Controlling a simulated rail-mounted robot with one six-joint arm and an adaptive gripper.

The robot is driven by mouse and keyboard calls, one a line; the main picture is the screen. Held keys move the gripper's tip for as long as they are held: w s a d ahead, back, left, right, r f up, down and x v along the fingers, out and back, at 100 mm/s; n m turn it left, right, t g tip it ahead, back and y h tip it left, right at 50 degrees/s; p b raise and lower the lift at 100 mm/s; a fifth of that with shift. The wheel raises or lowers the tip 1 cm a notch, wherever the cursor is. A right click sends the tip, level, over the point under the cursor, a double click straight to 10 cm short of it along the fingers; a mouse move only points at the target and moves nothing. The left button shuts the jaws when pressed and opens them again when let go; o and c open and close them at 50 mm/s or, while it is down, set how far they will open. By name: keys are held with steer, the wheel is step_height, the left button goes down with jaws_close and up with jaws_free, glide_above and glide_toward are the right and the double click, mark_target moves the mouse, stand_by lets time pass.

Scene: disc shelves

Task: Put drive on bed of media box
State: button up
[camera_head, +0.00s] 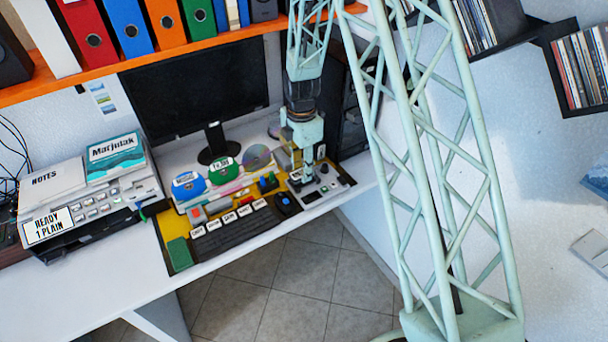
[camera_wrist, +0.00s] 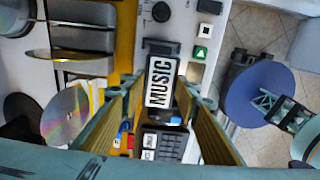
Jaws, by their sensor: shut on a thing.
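A black drive with a white MUSIC label (camera_wrist: 160,88) is between the two fingers of my gripper (camera_wrist: 160,92) in the wrist view. My gripper is shut on it. The media box (camera_wrist: 182,22) is a light grey panel with a black knob and a green button, just beyond the drive. In the head view, my gripper (camera_head: 307,168) hangs over the media box (camera_head: 327,192) at the right end of the desk. A dark part (camera_wrist: 161,46) shows at the drive's far end. I cannot tell whether the drive touches the box.
A keyboard (camera_head: 235,232) with several white labels lies left of the box. Shiny discs (camera_head: 257,157) and blue and green cases (camera_head: 225,171) stand behind it. A monitor (camera_head: 200,90) and a dark computer tower (camera_head: 350,120) are close behind. Floor lies beyond the desk's front edge.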

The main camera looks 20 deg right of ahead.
steer(key=shift+w+d, duration=0.35)
steer(key=shift+d, duration=0.05)
steer(key=shift+d+f, duration=0.15)
steer(key=shift+f, duration=0.25)
steer(key=shift+f+b, duration=0.3)
steer(key=shift+f, duration=1.1)
steer(key=shift+f, duration=0.2)
steer(key=o, duration=0.9)
steer(key=shift+r, duration=0.2)
step_height(320, 180, up, 11)
steer(key=shift+f+p, duration=0.15)
steer(key=shift+p, duration=0.45)
steer(key=shift+r, duration=0.65)
